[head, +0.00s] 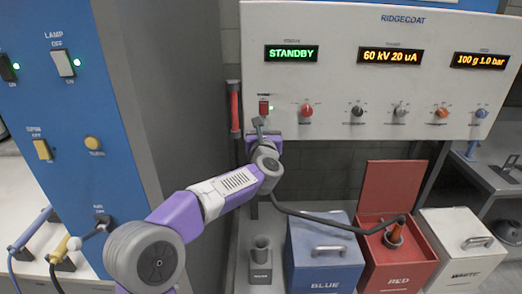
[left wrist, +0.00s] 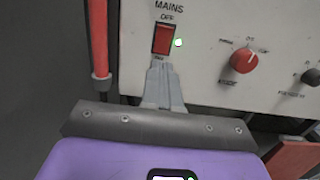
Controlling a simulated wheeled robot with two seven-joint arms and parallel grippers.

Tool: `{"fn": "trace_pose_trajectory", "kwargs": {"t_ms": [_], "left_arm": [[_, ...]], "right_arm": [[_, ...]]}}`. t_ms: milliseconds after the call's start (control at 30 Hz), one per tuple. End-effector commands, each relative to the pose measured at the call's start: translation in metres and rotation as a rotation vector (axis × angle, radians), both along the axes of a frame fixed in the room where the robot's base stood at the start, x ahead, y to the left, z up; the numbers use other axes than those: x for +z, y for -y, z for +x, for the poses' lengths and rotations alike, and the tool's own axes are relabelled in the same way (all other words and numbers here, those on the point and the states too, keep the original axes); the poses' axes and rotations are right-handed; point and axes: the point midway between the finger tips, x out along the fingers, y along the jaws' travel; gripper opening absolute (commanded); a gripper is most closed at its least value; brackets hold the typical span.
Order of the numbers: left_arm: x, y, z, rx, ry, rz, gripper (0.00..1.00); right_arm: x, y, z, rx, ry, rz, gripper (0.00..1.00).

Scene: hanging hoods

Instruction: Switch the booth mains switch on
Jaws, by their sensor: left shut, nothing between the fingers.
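The red mains switch (head: 264,106) sits at the left end of the white RIDGECOAT panel (head: 340,60). In the left wrist view the switch (left wrist: 162,40) has "MAINS" and "OFF" above it, and a small label just below it is partly covered by my fingertips. My left gripper (head: 259,121) is shut and empty. Its fingertips (left wrist: 159,68) are just below the switch's lower edge; I cannot tell whether they touch it. The status display (head: 291,53) reads STANDBY. My right gripper is not in view.
A red knob (head: 306,110) is right of the switch. A red upright cylinder (head: 234,106) stands close left of the panel. Below are blue (head: 322,255), red (head: 400,270) and white bins; the red one's lid is open, with a hose inside. A blue cabinet (head: 75,130) stands left.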

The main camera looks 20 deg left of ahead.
Motion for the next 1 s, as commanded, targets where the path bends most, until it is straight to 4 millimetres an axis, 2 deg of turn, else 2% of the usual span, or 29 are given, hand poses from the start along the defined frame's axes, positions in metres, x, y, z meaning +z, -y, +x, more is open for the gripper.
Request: {"fn": "trace_pose_trajectory", "kwargs": {"t_ms": [200,400,600,1000], "left_arm": [[-0.003,0.015,-0.04,-0.002,0.0,0.0,0.0],[-0.006,0.025,-0.065,-0.001,-0.002,-0.001,0.0],[-0.007,0.028,-0.074,0.0,-0.002,-0.001,0.0],[-0.007,0.028,-0.074,0.0,-0.003,-0.001,0.0]], "right_arm": [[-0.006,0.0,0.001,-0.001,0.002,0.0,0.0],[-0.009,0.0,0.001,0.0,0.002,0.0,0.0],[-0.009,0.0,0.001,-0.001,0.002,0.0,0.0],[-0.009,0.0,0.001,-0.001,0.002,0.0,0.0]]}}
